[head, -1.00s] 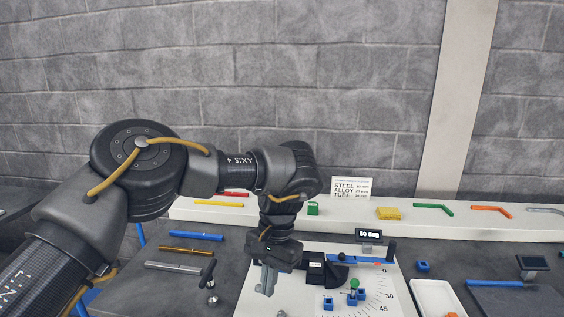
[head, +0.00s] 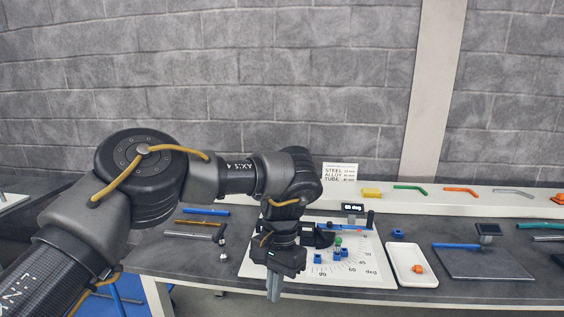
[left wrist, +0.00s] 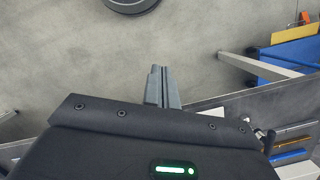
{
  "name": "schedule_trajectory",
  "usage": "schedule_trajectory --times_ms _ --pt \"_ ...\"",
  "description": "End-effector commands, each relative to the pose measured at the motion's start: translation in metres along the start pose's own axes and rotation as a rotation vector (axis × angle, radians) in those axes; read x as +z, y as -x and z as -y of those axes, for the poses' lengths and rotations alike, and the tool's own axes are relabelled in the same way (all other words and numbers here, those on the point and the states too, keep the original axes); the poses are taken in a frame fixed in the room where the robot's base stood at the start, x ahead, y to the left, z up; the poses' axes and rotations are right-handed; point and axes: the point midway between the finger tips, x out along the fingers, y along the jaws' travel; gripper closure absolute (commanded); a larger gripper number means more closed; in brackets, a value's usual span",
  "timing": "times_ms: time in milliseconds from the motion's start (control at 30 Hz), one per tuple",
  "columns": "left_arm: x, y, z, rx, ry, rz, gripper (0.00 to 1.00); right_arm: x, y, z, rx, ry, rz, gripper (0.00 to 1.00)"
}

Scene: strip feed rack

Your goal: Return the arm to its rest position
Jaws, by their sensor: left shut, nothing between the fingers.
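My left arm comes in from the left in the head view and reaches across to the front of the bench. My left gripper (head: 274,290) points down in front of the white angle board (head: 355,281), near its front left edge. Its fingers are shut and empty. In the left wrist view the closed fingers (left wrist: 161,88) stand out over the grey floor, with nothing between them. My right gripper is in neither view.
The board carries a bending fixture with blue blocks (head: 321,258) and a small display (head: 353,208). A white tray (head: 402,279) holds an orange piece. A dark pad (head: 490,264) lies right. Rods (head: 206,212) lie at left. Bent strips (head: 410,189) lie on the back ledge.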

Motion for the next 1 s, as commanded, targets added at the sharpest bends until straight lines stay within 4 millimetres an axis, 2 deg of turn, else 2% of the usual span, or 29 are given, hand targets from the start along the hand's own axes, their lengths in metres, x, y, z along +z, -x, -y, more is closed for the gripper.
schedule_trajectory --times_ms 267,467,633,767,867,967,1000 --pt "-0.023 -0.036 -0.033 0.156 -0.178 -0.050 1.00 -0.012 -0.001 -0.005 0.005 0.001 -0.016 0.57" --pt "-0.051 -0.071 -0.079 0.342 -0.368 -0.149 1.00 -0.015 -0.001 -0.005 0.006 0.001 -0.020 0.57" --pt "-0.082 -0.103 -0.127 0.556 -0.522 -0.326 1.00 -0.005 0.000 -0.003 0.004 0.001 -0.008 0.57" --pt "-0.115 -0.129 -0.159 0.746 -0.578 -0.577 1.00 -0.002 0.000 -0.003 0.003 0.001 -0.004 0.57" --pt "-0.142 -0.155 -0.163 0.831 -0.534 -0.794 1.00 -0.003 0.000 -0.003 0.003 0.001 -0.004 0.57" --pt "-0.164 -0.194 -0.147 0.843 -0.419 -0.985 1.00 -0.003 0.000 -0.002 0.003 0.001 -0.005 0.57" --pt "-0.169 -0.216 -0.136 0.826 -0.358 -1.048 1.00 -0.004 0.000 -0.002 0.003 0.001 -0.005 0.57"
